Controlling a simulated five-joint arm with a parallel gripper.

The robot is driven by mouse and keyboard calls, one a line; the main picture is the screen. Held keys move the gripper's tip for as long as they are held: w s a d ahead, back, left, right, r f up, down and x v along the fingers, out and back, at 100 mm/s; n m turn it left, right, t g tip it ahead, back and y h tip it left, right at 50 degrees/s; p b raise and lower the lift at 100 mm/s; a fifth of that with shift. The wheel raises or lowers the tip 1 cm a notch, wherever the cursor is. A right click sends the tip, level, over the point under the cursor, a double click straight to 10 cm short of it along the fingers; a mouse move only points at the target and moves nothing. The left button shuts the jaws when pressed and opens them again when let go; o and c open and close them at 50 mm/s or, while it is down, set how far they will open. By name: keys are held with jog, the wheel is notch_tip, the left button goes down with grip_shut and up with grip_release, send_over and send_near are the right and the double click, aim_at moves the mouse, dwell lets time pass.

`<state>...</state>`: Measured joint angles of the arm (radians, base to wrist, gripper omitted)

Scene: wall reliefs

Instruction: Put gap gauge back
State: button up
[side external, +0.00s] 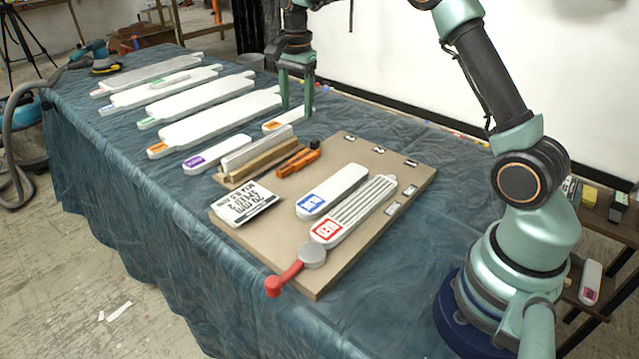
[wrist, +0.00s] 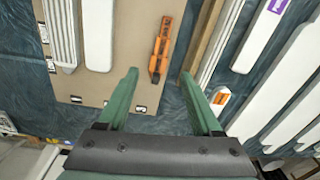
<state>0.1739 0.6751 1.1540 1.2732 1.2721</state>
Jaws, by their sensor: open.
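An orange tool with a black end (side external: 298,160) lies flat at the far-left part of the tan board (side external: 355,155); it also shows in the wrist view (wrist: 161,48). A red handle with a round grey disc (side external: 298,266) lies at the board's near edge. I cannot tell for certain which of these is the gap gauge. My gripper (side external: 297,108) is open and empty, fingers pointing down, above the table beyond the board. In the wrist view the orange tool appears ahead of the gap between my fingertips (wrist: 159,75), apart from them.
A blue-labelled white relief (side external: 332,190) and a ribbed red-labelled one (side external: 355,212) lie on the board. Wooden and white strips (side external: 256,155) lie along its left side, near a printed card (side external: 243,203). Several long white reliefs (side external: 205,125) cover the blue-draped table (side external: 130,190).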

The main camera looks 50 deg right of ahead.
jog(key=s+a+r+n+t, duration=0.3)
jog(key=s+a+r+n, duration=0.3)
jog(key=s+r+n, duration=0.5)
jog(key=s+a+f+n+t, duration=0.1)
jog(key=s+f+n, duration=0.1)
jog(key=s, duration=0.4)
jog(key=s+a+f+n+t, duration=0.1)
jog(key=s+a+f+n, duration=0.1)
jog(key=s, duration=0.4)
jog(key=shift+s+f+n, duration=0.15)
jog(key=shift+s+n, duration=0.05)
jog(key=shift+n, duration=0.6)
